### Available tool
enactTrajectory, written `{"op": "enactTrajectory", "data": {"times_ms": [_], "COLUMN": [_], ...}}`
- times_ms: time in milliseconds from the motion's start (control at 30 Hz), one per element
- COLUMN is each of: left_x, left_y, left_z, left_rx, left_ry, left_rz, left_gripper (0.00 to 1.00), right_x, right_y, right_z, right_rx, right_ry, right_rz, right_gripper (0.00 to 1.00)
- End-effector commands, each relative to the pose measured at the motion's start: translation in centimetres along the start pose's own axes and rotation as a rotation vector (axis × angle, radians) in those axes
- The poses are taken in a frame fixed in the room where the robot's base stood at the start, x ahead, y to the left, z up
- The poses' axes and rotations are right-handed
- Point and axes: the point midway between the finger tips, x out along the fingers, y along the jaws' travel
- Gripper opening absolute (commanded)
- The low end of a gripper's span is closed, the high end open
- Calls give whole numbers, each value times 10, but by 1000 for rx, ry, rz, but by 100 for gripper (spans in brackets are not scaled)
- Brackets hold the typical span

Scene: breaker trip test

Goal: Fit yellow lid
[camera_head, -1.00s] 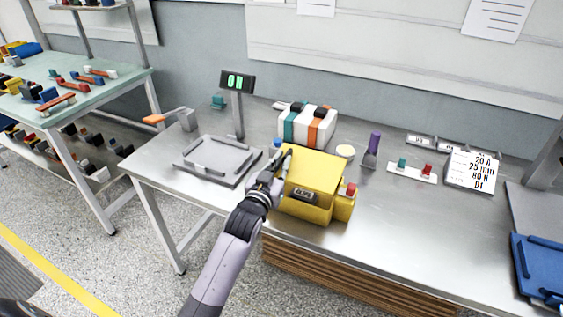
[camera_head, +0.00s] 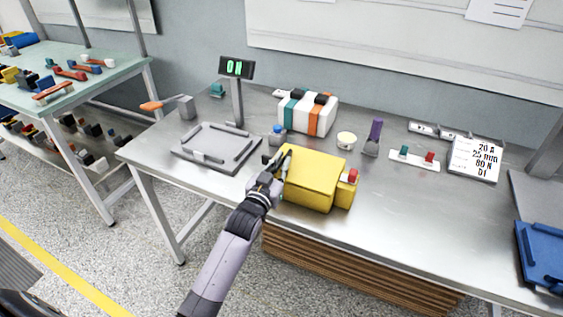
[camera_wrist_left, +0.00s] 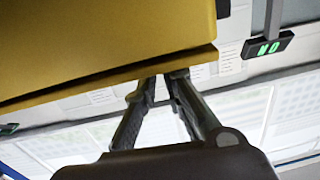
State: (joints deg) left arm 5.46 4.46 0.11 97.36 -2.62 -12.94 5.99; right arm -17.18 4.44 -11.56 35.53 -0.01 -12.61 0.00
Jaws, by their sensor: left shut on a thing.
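The yellow lid (camera_head: 318,173) is a large plain yellow cover at the middle of the bench in the head view. It hides most of the yellow body behind or under it, so I cannot tell whether it is seated. A red-topped yellow part (camera_head: 349,188) shows at its right. My left gripper (camera_head: 279,158) is at the lid's left edge, shut on it. In the left wrist view the fingertips (camera_wrist_left: 158,82) meet the lid's thin yellow flange (camera_wrist_left: 110,80). My right gripper is not in view.
A grey tray fixture (camera_head: 217,148) with a display post (camera_head: 237,68) stands left. Behind are a white striped block (camera_head: 307,113), a round cream cap (camera_head: 346,139) and a purple-handled tool (camera_head: 374,137). A blue tray (camera_head: 540,262) lies far right. The bench front right is clear.

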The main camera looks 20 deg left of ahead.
Motion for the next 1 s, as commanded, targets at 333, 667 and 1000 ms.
{"op": "enactTrajectory", "data": {"times_ms": [333, 667, 1000], "left_x": [0, 0, -2], "left_y": [0, 0, 0], "left_z": [0, 0, 2], "left_rx": [0, 0, 0], "left_ry": [1, 1, -1], "left_rz": [0, 0, 0], "left_gripper": [11, 33, 33], "right_x": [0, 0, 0], "right_y": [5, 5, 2], "right_z": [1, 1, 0], "right_rx": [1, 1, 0], "right_ry": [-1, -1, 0], "right_rz": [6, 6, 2], "right_gripper": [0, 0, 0]}}
